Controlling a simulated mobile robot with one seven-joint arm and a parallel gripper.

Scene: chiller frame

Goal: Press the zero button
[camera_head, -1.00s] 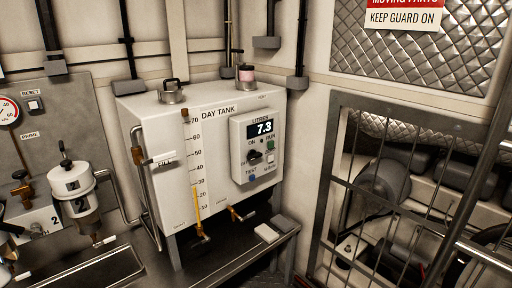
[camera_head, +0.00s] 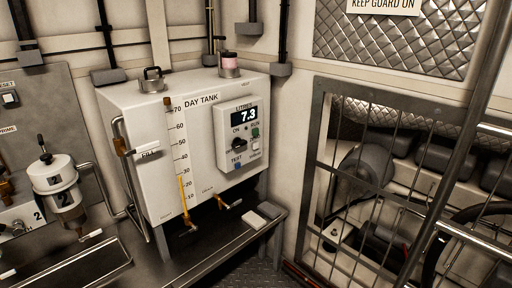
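A pale control box (camera_head: 224,150) is mounted on the front of the white day tank (camera_head: 160,190). Its dark display (camera_head: 246,116) reads 7.3 under a litres label. Below the display are a black rotary knob (camera_head: 238,145), a green button (camera_head: 255,133) by the RUN mark, and a small pale button (camera_head: 255,144) with a label under it too small to read. A blue button (camera_head: 237,167) sits low by the TEST mark. I cannot read a zero label on any button. My gripper is not in view.
A bench (camera_head: 225,250) runs below the tank, with small pale blocks (camera_head: 257,220) on it. A brass-handled valve (camera_head: 230,204) sticks out under the control box. A barred metal guard (camera_head: 310,170) stands to the right. A white filter canister (camera_head: 60,185) is at left.

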